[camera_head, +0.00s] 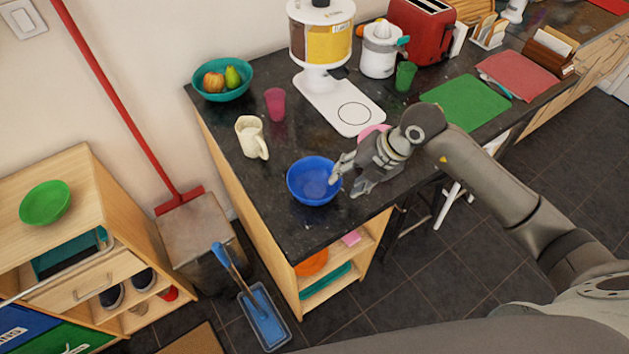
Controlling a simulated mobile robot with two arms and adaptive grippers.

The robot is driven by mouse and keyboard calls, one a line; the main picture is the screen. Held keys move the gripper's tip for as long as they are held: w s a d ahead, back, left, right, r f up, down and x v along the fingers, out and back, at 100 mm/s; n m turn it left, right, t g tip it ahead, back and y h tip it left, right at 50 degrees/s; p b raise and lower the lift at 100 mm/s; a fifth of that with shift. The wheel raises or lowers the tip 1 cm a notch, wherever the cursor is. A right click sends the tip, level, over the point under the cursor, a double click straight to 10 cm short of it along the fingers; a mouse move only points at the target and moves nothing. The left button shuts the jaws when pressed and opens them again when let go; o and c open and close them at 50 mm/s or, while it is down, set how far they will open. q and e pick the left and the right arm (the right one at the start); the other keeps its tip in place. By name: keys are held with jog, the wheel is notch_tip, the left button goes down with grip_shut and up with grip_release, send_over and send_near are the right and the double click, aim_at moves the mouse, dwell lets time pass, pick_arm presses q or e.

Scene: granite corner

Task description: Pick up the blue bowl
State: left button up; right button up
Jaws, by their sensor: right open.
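The blue bowl (312,183) stands upright and looks empty near the corner of the dark granite counter. My right gripper (347,187) is at the bowl's right rim, with its fingers apart. One finger is close to or over the rim; I cannot tell whether it touches. The other finger is outside the bowl, to its lower right. My left gripper is not in view.
A cream mug (250,138) stands behind the bowl, with a pink cup (275,104) and a teal fruit bowl (222,80) farther back. A pink item (372,131) is partly hidden behind my gripper. A white dispenser (341,103) stands behind. The counter's front edge is close.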

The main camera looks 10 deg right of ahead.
aim_at(340, 184)
jog(key=shift+a+f+p, duration=0.25)
jog(key=shift+f+p, duration=0.05)
jog(key=shift+p, duration=0.05)
jog(key=p+x, duration=0.1)
jog(key=x, duration=0.2)
jog(key=shift+f, duration=0.15)
jog(key=shift+w+a+f, duration=0.2)
jog(key=shift+f, duration=0.25)
jog(key=shift+r, duration=0.1)
grip_shut()
